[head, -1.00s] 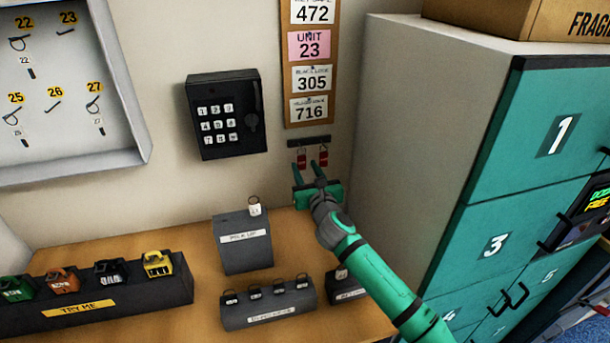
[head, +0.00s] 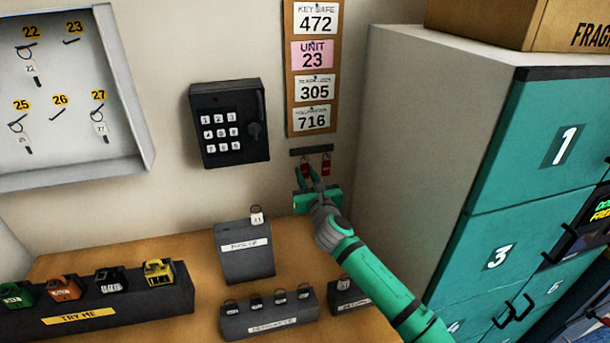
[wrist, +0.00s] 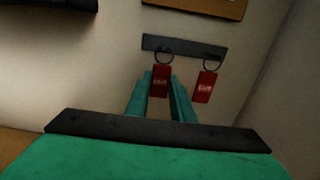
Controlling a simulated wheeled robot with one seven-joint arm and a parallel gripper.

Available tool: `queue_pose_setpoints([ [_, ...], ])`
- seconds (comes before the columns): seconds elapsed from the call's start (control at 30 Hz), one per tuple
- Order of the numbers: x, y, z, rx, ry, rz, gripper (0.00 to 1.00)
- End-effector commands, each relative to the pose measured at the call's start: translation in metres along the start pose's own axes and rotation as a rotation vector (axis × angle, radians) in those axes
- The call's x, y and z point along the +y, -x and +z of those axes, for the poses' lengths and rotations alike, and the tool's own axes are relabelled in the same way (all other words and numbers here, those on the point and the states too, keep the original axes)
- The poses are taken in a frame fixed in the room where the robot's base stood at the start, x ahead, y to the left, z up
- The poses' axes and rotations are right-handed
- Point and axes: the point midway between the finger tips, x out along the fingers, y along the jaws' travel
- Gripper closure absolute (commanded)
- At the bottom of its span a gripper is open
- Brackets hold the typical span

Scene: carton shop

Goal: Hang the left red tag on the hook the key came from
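Two red tags hang by rings from a dark rail (head: 311,151) on the wall under the card strip. The left red tag (wrist: 160,82) is between the fingertips of my gripper (wrist: 160,92), which look closed against its sides; its ring is still on the rail. The right red tag (head: 326,167) hangs free beside it. In the head view my gripper (head: 306,172) partly hides the left tag. The key cabinet (head: 145,165) is at the upper left. Hook 23 (head: 72,41) and hook 26 (head: 57,114) are bare; hooks 22, 25 and 27 carry keys.
A black keypad box (head: 229,122) is on the wall between the cabinet and the rail. Blocks with padlocks and a pick-up block (head: 246,262) with a white tag stand on the wooden bench. Teal lockers (head: 505,245) stand close on the right.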

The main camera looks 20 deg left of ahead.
Motion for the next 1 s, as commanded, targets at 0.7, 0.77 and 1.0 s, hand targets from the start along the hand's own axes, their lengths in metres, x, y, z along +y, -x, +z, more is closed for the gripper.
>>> queue_pose_setpoints([
  [0.7,-0.002,0.003,0.004,0.000,0.000,-0.002,0.92],
  [0.77,-0.002,0.003,0.006,0.000,0.000,-0.002,0.92],
  [1.0,-0.004,0.006,0.010,0.000,0.000,-0.005,0.92],
])
